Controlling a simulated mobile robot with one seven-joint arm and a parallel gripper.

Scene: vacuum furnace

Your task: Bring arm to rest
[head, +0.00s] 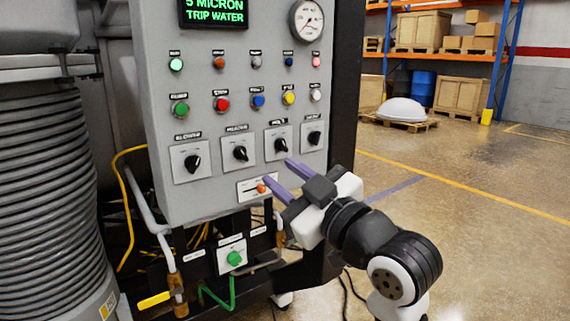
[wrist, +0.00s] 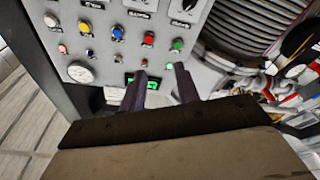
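My gripper (head: 277,174) is in front of the lower right part of the grey control panel (head: 222,130) in the head view. Its two purple fingers are spread apart with nothing between them. The fingers point up and to the left, toward the panel, near the slider switch with the orange knob (head: 261,188). Whether a fingertip touches the panel cannot be told. In the wrist view the fingers (wrist: 160,82) also stand apart and empty, with the panel's buttons and round gauge (wrist: 81,72) beyond them.
The panel carries rotary knobs (head: 240,153), coloured buttons, a green display (head: 214,12) and a gauge (head: 306,20). Below are a green button box (head: 234,258) and a yellow-handled valve (head: 154,300). A ribbed grey column (head: 42,200) stands left. Open floor (head: 480,230) lies right.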

